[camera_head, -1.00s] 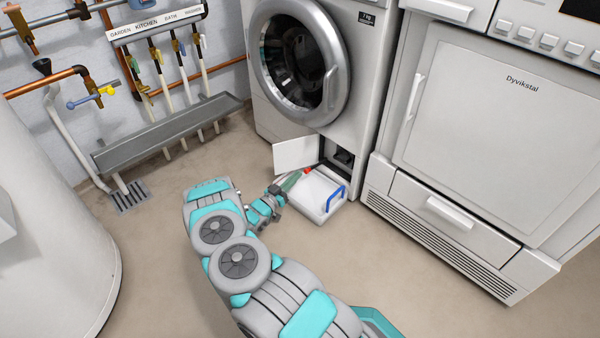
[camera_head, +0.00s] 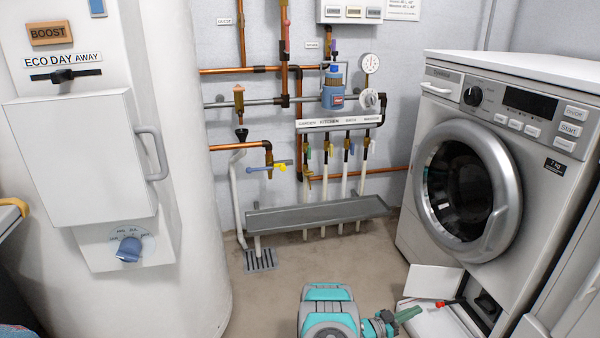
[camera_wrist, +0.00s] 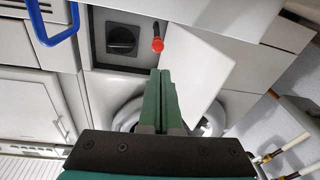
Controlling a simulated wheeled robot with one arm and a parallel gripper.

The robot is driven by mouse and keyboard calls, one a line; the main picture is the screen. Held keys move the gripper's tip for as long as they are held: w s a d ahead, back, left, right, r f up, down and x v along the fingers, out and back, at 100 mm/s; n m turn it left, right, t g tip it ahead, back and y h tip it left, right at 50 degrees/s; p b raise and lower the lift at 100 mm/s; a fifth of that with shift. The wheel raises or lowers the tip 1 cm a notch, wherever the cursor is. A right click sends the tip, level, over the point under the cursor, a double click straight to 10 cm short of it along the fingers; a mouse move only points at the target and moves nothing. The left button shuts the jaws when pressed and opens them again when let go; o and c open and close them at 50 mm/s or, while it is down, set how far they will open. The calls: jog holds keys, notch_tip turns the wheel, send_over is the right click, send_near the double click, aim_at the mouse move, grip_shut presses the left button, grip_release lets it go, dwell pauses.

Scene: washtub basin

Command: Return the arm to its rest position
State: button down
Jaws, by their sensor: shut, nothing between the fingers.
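My arm (camera_head: 328,312) shows at the bottom of the head view, bent low above the floor in front of the washing machine (camera_head: 505,150). My gripper (camera_head: 416,312) points right, towards the machine's open lower flap (camera_head: 434,281). In the wrist view my gripper (camera_wrist: 164,78) has its two green fingers pressed together with nothing between them. Beyond the fingertips are the white flap (camera_wrist: 188,68), a dark round knob (camera_wrist: 122,40) in the recess and a red-tipped hose end (camera_wrist: 157,44). Whether the fingers touch the flap is unclear.
A white container with a blue handle (camera_wrist: 57,32) stands by the recess. A large white boiler (camera_head: 190,170) is at left. A grey trough (camera_head: 318,213) and pipes line the back wall.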

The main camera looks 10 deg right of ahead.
jog(key=w+a+r+n+t+y, duration=0.1)
jog(key=w+a+r+t+y, duration=0.3)
jog(key=w+a, duration=0.45)
jog(key=w+a+r+n+t+y, duration=0.1)
jog(key=w+a+n+y, duration=0.1)
jog(key=w+a+y, duration=0.6)
jog(key=s+a+r+n+y, duration=0.2)
jog(key=a+r+y, duration=0.2)
jog(key=a+r, duration=0.5)
jog(key=s+a+r+n+y, duration=0.1)
jog(key=a+r+n+y, duration=0.25)
jog(key=a+r, duration=0.55)
jog(key=s+a+r+n+g+y, duration=0.1)
jog(key=s+a+r+n+g, duration=0.2)
jog(key=s, duration=0.7)
jog(key=s+a+r+n+g+y, duration=0.15)
jog(key=s+a+r, duration=0.3)
jog(key=s, duration=0.45)
jog(key=s+d+r+n+g+h, duration=0.1)
jog(key=s+d+r+g+h, duration=0.3)
jog(key=s, duration=1.3)
jog(key=s+d+f+n+g+y, duration=0.15)
jog(key=s+d, duration=0.45)
jog(key=s, duration=1.1)
notch_tip(320, 180, up, 14)
jog(key=p, duration=1.3)
jog(key=shift+f+m, duration=0.25)
jog(key=shift+m, duration=0.2)
